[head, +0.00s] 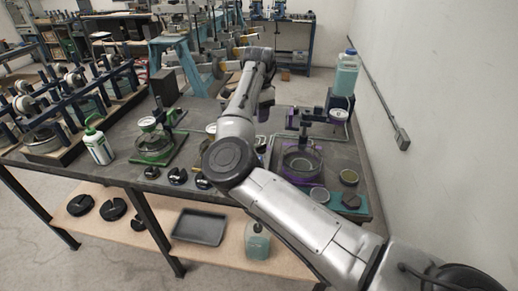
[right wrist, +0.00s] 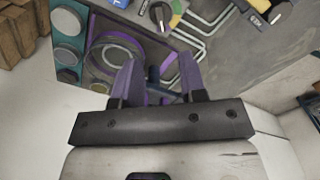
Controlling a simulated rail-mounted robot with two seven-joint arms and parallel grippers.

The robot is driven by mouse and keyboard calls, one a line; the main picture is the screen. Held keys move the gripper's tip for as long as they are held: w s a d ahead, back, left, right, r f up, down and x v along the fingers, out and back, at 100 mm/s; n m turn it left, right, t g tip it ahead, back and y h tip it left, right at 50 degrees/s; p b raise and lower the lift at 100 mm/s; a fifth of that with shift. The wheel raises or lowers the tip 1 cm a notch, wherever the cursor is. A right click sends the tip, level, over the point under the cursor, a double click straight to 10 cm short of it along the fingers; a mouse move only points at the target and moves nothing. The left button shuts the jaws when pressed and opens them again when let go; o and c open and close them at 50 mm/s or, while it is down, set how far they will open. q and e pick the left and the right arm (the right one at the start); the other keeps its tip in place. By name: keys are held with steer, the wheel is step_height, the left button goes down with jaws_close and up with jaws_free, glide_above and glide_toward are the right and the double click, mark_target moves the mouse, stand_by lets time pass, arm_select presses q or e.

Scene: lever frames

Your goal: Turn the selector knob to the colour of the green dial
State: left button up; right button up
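The green dial is a white round gauge (head: 148,123) on a green frame, at the left of the bench in the head view. A black selector knob (right wrist: 160,14) with a pale pointer and green and yellow marks beside it shows at the top of the right wrist view. In the head view my right arm hides most of that middle area. My right gripper (right wrist: 157,68) has its two purple fingers apart with nothing between them. It hangs above the bench, apart from the knob; in the head view it shows small, past the elbow (head: 265,108). My left gripper is not in view.
A purple-framed station with a gauge (head: 338,116) and a round basin (head: 301,163) stands at the right of the bench. A white bottle (head: 97,146) stands at the left. Black knobs (head: 178,176) line the front edge. A tray (head: 199,227) lies on the lower shelf.

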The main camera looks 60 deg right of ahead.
mark_target(259, 146)
step_height(259, 146, down, 11)
steer(key=b, duration=0.3)
steer(key=shift+f, duration=0.65)
steer(key=shift+f+b, duration=0.15)
steer(key=shift+b, duration=0.15)
steer(key=shift+c, duration=0.2)
jaws_close()
